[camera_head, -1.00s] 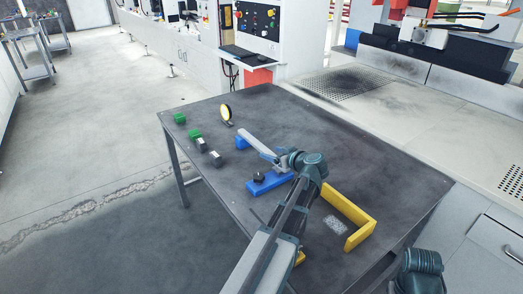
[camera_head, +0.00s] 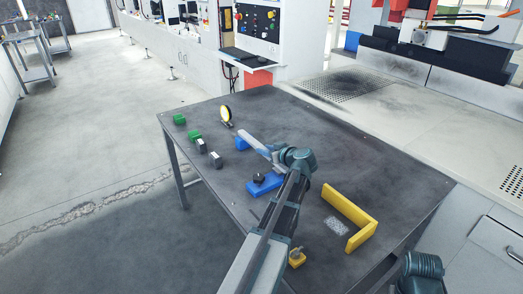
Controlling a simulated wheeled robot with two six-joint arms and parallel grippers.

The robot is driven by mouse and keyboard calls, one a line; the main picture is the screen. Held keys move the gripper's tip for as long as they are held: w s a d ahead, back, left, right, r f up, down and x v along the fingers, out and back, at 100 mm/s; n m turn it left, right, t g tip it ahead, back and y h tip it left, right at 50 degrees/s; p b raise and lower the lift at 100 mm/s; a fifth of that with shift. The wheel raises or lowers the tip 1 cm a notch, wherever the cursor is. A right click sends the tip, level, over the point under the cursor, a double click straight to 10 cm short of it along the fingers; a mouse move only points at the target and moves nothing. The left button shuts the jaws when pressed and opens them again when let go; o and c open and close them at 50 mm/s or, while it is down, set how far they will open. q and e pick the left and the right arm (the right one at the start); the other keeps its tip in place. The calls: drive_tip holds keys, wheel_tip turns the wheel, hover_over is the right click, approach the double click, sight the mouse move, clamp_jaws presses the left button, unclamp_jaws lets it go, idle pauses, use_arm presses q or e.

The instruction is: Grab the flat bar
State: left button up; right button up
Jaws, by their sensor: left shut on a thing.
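The flat bar (camera_head: 252,139) is long, pale grey and thin. Its far end is over a small blue support (camera_head: 241,144) near the middle of the dark table. My left gripper (camera_head: 274,154) is shut on the bar's near end. The gripper and wrist hide that end. I cannot tell whether the bar is lifted off the support. My right gripper is out of view; only a part of my right arm shows at the lower right.
A blue block (camera_head: 270,186) with a black knob lies just below the gripper. A yellow angle piece (camera_head: 362,232) and small yellow block (camera_head: 297,259) are nearer. The table's right side is clear.

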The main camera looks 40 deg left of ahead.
use_arm(q)
clamp_jaws()
idle(0.8)
drive_tip(key=shift+r, duration=0.15)
